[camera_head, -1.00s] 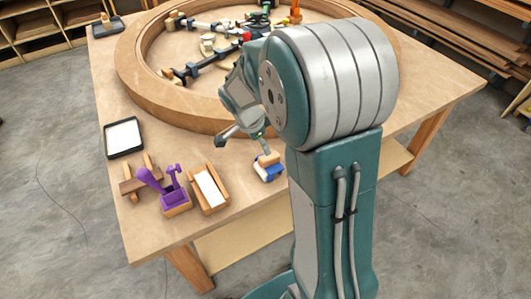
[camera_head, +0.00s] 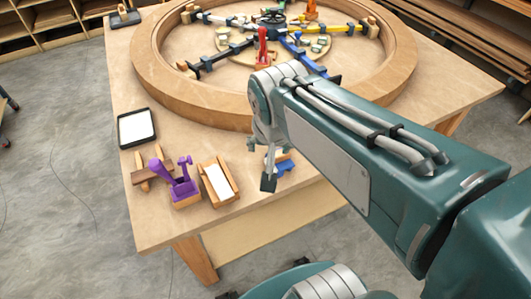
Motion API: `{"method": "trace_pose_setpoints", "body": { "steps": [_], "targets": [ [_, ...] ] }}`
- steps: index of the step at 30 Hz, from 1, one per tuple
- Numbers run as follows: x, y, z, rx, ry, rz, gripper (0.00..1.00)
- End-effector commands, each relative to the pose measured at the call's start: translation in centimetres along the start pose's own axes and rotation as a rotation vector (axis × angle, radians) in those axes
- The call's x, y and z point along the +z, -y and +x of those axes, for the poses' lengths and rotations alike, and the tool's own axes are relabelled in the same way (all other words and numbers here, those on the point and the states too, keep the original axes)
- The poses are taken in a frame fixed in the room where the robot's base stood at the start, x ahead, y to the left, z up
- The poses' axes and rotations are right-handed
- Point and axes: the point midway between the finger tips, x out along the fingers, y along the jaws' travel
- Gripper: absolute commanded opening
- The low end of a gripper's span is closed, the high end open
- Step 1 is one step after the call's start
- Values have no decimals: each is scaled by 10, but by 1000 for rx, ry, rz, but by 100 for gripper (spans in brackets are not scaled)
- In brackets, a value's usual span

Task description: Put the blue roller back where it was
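A blue object (camera_head: 285,167), probably the blue roller, is at the front edge of the table, right of the wooden tray. A small tan wooden part shows behind it, and my arm hides some of it. My gripper (camera_head: 269,180) points down just left of the blue object, with one dark fingertip showing near the table edge. Its other finger is hidden, so I cannot tell its opening or whether it touches the blue object.
A wooden tray (camera_head: 218,182) with a white pad, a purple tool in a wooden holder (camera_head: 183,188), a wooden tool (camera_head: 150,174) and a black-rimmed tray (camera_head: 137,128) stand at the front left. A large wooden ring (camera_head: 185,95) with coloured clamps inside fills the back.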

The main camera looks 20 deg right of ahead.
Motion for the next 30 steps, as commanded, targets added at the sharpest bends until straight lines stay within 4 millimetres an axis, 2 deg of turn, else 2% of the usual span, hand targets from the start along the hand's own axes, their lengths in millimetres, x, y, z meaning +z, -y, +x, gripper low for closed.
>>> {"method": "trace_pose_setpoints", "body": {
  "steps": [3, 9, 30],
  "targets": [
    [25, -2, -18, -62, -55, -196, 76],
    [49, -4, -29, -112, -112, -407, 76],
    [52, -4, -30, -116, -118, -437, 76]
  ]
}}
